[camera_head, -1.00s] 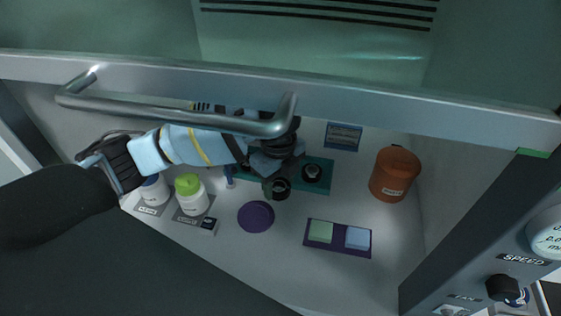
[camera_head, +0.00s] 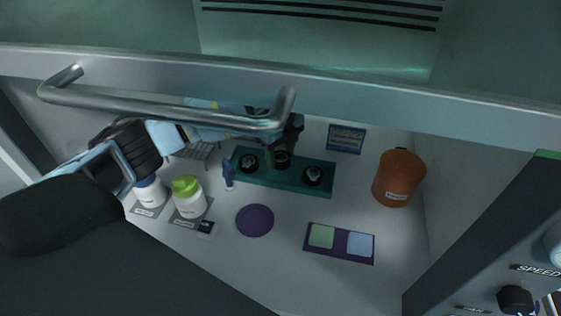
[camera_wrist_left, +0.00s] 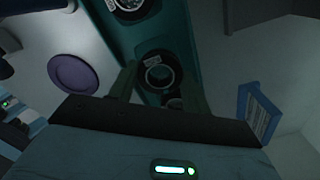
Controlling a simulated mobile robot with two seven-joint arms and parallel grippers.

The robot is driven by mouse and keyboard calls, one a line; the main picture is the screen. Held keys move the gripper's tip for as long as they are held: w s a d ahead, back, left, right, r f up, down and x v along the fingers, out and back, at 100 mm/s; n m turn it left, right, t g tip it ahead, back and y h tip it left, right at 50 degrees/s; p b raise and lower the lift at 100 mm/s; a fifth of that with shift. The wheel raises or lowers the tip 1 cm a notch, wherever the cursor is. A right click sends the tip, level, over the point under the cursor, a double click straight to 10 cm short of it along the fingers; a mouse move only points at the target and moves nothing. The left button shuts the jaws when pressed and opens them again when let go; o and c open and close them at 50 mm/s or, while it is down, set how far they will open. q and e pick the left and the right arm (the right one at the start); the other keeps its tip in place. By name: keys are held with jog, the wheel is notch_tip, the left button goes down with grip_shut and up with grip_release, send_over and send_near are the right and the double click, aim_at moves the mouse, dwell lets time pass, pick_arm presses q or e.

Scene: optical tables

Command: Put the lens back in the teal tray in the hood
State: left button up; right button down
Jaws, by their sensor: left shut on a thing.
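The teal tray (camera_head: 296,182) lies on the hood floor, with one dark round lens (camera_head: 248,163) at its left end and another (camera_head: 313,176) at its right end. My left gripper (camera_head: 284,148) reaches in under the sash, shut on a dark lens (camera_head: 282,160) over the middle of the tray. In the left wrist view this lens (camera_wrist_left: 159,75) shows between the fingers, with the teal tray (camera_wrist_left: 148,32) behind it. I cannot tell whether it rests in the tray or hangs just above it. My right gripper is not in view.
The sash with its bar handle (camera_head: 170,113) crosses above my arm. A green-capped bottle (camera_head: 189,198), a white bottle (camera_head: 150,192) and a small blue item (camera_head: 228,176) stand left. A purple disc (camera_head: 255,220), a pad holder (camera_head: 340,255) and an orange jar (camera_head: 398,178) lie around the tray.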

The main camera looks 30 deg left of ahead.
aim_at(280, 157)
pick_arm(q)
jog(key=shift+s+f, duration=0.1)
jog(key=shift+f, duration=1.4)
jog(key=shift+f, duration=0.2)
jog(key=o, duration=1.1)
jog(key=shift+r, duration=0.15)
notch_tip(280, 157, up, 12)
jog(key=shift+r+p, duration=0.1)
jog(key=shift+p, duration=0.25)
